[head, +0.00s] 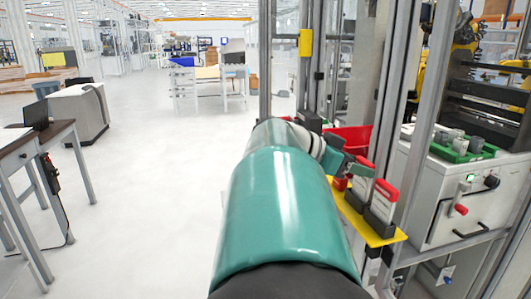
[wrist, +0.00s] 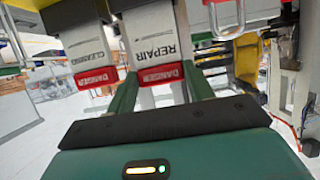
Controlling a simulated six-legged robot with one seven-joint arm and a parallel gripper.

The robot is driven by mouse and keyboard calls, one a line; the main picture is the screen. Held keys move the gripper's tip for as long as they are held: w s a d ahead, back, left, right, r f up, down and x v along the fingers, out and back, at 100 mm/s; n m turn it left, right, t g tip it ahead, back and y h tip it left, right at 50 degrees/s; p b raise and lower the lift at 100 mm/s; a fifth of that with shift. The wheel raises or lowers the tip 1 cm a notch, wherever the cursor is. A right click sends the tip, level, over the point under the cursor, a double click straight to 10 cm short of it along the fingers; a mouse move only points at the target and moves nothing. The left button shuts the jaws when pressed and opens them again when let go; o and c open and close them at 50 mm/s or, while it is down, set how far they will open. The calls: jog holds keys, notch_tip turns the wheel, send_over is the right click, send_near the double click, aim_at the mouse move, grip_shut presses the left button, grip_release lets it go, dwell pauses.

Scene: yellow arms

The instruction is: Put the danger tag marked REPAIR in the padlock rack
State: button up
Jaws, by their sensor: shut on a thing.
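The danger tag marked REPAIR (wrist: 155,40) is white with a red DANGER band and appears upside down in the wrist view. My gripper (wrist: 160,92) is shut on it, one green finger at each side near the red band. The tag's far end meets a black holder at the top of the picture; I cannot tell whether it is still seated there. A tag marked CLEANING (wrist: 88,45) stands beside it in its own black holder. In the head view my gripper (head: 350,165) is at the tags, partly hidden by my arm. I cannot make out the padlock rack for certain.
A yellow shelf (head: 360,222) carries the black tag holders, with a red bin (head: 352,138) behind. Metal posts (head: 395,110) stand close by on the right. The floor to the left is open, with a desk (head: 35,140) at the edge.

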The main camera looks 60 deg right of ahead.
jog(key=shift+f, duration=0.25)
jog(key=o, duration=1)
jog(key=shift+o, duration=0.2)
jog(key=v, duration=1.4)
jog(key=shift+d, duration=0.1)
